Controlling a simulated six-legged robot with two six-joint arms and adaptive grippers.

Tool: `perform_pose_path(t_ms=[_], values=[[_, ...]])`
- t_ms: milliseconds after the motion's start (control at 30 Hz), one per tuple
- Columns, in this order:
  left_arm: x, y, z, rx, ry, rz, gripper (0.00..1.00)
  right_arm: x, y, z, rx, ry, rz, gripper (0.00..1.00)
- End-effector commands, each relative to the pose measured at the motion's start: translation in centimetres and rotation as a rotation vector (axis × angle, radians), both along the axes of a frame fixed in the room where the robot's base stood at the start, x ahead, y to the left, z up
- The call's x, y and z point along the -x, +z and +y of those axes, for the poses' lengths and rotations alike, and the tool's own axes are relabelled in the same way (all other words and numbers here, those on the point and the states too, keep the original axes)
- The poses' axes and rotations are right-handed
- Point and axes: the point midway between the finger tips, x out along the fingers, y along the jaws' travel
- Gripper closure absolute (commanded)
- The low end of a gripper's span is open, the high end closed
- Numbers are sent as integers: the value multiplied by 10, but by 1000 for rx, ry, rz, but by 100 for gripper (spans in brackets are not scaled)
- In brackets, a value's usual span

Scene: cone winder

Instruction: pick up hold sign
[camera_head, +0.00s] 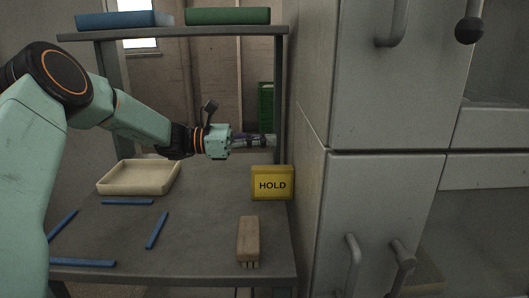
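The yellow hold sign (272,183) with black "HOLD" lettering stands on the grey table near its right edge, close to the grey cabinet. My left gripper (268,141) reaches in from the left at a height above the sign, its fingers pointing right. It is apart from the sign, with a gap below it. The fingers look close together, but at this size I cannot tell whether they are open or shut. Nothing is clearly seen between them. My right gripper is not in view.
A beige tray (104,188) lies at the table's back left. Several blue sticks (157,230) lie at left and front. A wooden brush (248,237) lies in front of the sign. A shelf (180,33) with blue and green boxes is above. The cabinet (385,90) with handles blocks the right.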

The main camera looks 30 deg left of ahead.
Motion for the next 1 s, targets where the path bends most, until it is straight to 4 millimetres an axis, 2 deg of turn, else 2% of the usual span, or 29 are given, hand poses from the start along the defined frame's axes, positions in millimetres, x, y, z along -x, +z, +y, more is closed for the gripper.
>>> perform_pose_path(t_ms=[100, 433, 1000], values=[[0, 10, 0, 1, 1, -1, 100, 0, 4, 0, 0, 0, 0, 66], [0, 12, 1, 1, 1, -3, 98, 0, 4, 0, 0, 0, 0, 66], [0, 12, 1, 0, 2, -4, 50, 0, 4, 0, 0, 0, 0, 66]])
